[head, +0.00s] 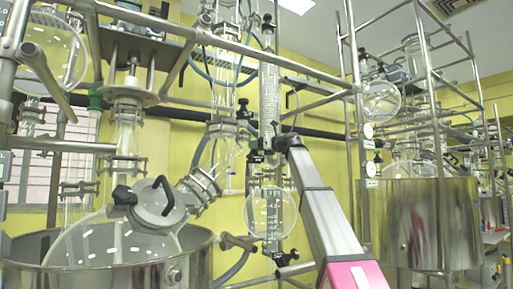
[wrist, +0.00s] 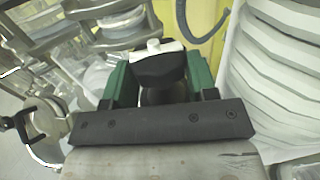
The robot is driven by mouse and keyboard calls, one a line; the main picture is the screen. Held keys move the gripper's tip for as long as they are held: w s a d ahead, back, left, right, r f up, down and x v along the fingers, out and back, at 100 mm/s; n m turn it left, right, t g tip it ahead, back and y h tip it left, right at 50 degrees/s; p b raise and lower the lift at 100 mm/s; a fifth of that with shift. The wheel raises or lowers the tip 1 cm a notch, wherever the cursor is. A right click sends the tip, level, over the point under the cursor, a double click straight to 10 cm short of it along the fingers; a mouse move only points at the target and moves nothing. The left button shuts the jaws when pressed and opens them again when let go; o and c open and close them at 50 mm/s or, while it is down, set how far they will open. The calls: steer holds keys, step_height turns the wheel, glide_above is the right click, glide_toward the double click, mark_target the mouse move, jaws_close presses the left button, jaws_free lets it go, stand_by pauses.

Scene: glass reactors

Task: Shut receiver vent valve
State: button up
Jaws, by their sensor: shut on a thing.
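My gripper (wrist: 160,78) is shut on a black valve knob (wrist: 157,70) with a white part on its top, in the wrist view. The green fingers sit on its left and right sides. In the head view my gripper (head: 280,147) is at the end of the raised arm, beside the glassware above the round receiver flask (head: 270,214). Small black parts (head: 255,157) show just left of it there. I cannot tell from the head view which of them is the held knob, or how far it is turned.
A large glass reactor (head: 105,240) in a steel vessel stands at left, with steel frame bars around it. A coiled condenser (head: 269,95) rises above the receiver. A second steel vessel (head: 420,222) is at right. In the wrist view, ribbed white glassware (wrist: 265,85) is close at right.

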steer(key=m+t+h, duration=0.2)
steer(key=t, duration=0.1)
steer(key=shift+s+a+m, duration=0.15)
steer(key=shift+s+m, duration=0.15)
steer(key=shift+s, duration=0.05)
steer(key=shift+a+m+t+h, duration=0.2)
steer(key=shift+m+t+h, duration=2.05)
steer(key=shift+h, duration=0.55)
steer(key=shift+t+h, duration=0.25)
steer(key=shift+h, duration=0.05)
steer(key=o, duration=0.6)
steer(key=shift+o, duration=0.2)
steer(key=shift+s, duration=0.15)
steer(key=v, duration=1)
steer(key=shift+s, duration=0.25)
steer(key=shift+d, duration=0.15)
